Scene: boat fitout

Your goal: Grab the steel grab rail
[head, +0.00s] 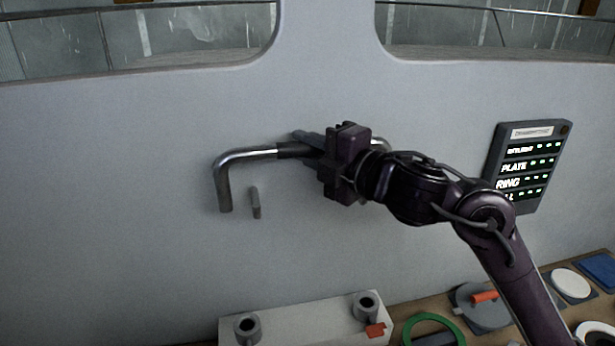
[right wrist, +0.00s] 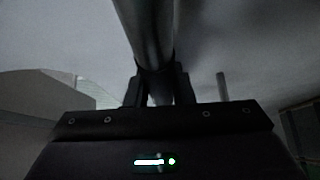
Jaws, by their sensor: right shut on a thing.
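The steel grab rail (head: 245,154) is a bent bar in front of the pale wall, with its left leg turned down. It also shows in the right wrist view (right wrist: 145,35), running up between the fingers. My right gripper (head: 304,146) is shut on the rail's dark middle section. The gripper and wrist hide part of the rail's right side. In the right wrist view the two fingers (right wrist: 157,88) stand on either side of the bar. My left gripper is not in view.
A grey peg (head: 255,202) sticks out of the wall (head: 120,200) below the rail. A dark panel with lit labels (head: 530,165) is at the right. Below are a white block with two round posts (head: 305,325), a green ring (head: 430,318) and a round plate with an orange handle (head: 465,296).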

